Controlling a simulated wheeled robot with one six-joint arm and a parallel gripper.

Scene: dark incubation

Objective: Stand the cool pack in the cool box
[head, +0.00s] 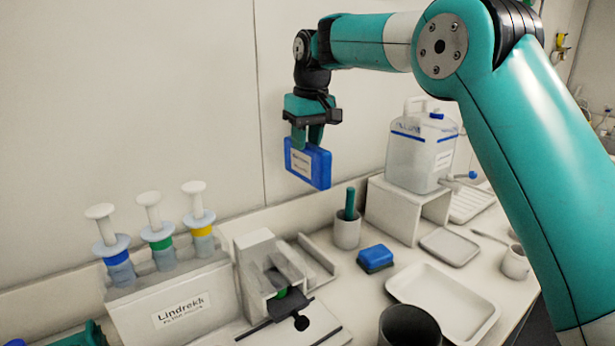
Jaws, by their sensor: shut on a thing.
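The cool pack appears to be the blue block (308,165) with a white label, in the head view. My gripper (307,137) is shut on its upper edge, with the fingers pointing down. The pack hangs slightly tilted, well above the bench and in front of the pale wall. Some of its top edge is hidden by the fingers. I cannot make out a cool box for certain in this view.
Below the pack stand a beaker with a green-handled tool (348,226) and a blue sponge-like block (375,258). A rack with several plungers (178,300) is at left. A white tray (443,302), dark cup (409,328) and jug on a stand (421,150) are at right.

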